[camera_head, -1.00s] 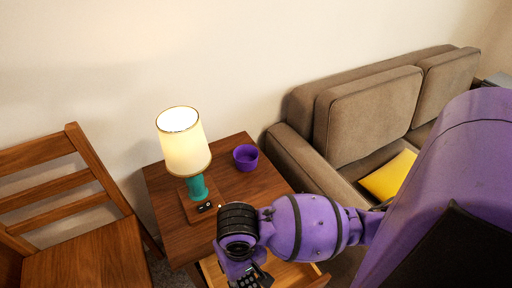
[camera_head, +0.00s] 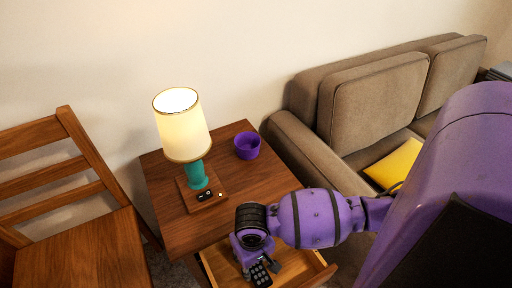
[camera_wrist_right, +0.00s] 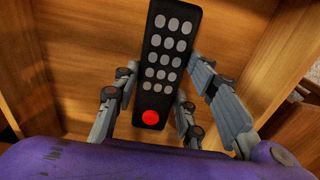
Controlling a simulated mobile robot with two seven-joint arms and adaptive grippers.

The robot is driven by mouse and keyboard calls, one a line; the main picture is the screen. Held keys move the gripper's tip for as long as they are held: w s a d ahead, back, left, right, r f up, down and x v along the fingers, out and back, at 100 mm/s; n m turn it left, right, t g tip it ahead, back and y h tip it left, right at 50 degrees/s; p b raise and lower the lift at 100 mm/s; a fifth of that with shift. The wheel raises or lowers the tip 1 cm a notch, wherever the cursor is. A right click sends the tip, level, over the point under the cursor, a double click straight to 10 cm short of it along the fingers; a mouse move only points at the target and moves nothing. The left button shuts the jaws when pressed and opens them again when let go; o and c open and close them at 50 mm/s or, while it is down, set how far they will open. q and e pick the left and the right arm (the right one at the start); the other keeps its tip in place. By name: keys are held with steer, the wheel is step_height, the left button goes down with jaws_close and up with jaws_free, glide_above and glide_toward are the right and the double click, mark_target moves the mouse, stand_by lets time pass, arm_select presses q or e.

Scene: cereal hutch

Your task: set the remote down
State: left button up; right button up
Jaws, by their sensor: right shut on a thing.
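The remote (camera_head: 262,274) is black with grey buttons and a red button near its lower end in the right wrist view (camera_wrist_right: 166,62). My right gripper (camera_head: 254,264) points down over the open drawer (camera_head: 292,266) of the wooden side table. In the right wrist view its grey fingers (camera_wrist_right: 160,82) stand on both sides of the remote, shut on it. The drawer's wooden inside (camera_wrist_right: 85,45) shows behind the remote. I cannot tell whether the remote touches the drawer floor. My left gripper is not in view.
On the side table (camera_head: 225,182) stand a lit lamp (camera_head: 183,130) with a teal stem and a purple bowl (camera_head: 247,147). A wooden chair (camera_head: 85,250) is at left. A brown sofa (camera_head: 375,105) with a yellow cushion (camera_head: 394,165) is at right.

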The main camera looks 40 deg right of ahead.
steer(key=d, duration=0.1)
steer(key=w+d, duration=0.1)
steer(key=d, duration=0.1)
steer(key=shift+w, duration=0.25)
steer(key=shift+s+a+f+b, duration=0.1)
steer(key=shift+a+f+b, duration=0.05)
steer(key=shift+f+b, duration=0.45)
steer(key=shift+f, duration=0.1)
steer(key=o, duration=1.2)
